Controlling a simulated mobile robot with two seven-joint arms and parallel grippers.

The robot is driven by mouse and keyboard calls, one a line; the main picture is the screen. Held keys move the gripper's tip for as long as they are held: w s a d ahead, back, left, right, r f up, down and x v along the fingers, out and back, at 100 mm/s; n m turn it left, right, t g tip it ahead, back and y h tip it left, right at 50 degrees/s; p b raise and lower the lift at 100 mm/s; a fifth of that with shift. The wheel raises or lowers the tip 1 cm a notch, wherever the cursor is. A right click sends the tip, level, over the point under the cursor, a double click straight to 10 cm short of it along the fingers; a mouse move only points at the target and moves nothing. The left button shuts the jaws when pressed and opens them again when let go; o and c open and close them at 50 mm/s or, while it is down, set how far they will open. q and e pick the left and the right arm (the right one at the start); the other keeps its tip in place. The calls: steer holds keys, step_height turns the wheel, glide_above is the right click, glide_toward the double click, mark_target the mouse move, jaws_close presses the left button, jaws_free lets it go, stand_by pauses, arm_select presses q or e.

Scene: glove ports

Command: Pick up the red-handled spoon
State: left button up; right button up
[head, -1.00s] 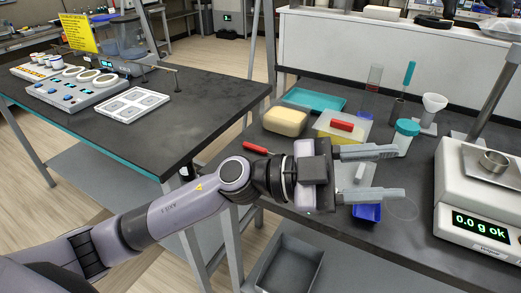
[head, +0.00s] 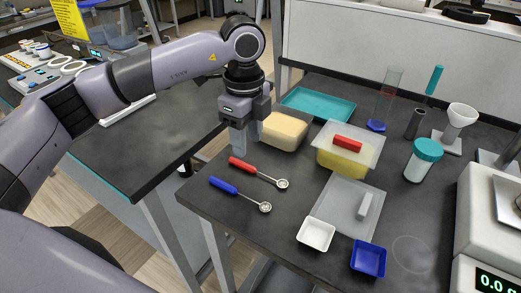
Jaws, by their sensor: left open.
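The red-handled spoon (head: 258,173) lies flat on the dark bench in the head view. Its red handle points up and left, and its small metal bowl is at the lower right. My right gripper does not show.
A blue-handled spoon (head: 240,194) lies in front of the red one. A yellow box with a lid (head: 345,157), a white tray (head: 316,234) and a blue tray (head: 369,258) stand to the right.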

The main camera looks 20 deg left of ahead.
mark_target(248, 165)
arm_select(q)
steer(key=shift+w+a, duration=0.15)
steer(key=shift+w, duration=0.2)
steer(key=shift+w+f, duration=0.1)
steer(key=shift+f, duration=0.3)
steer(key=shift+s+a+f+p, duration=0.15)
steer(key=shift+f+p, duration=0.25)
steer(key=shift+f, duration=1.2)
steer(key=shift+s+d+f+p, duration=0.1)
steer(key=shift+f+p, duration=0.25)
steer(key=shift+f, duration=1.2)
jaws_close()
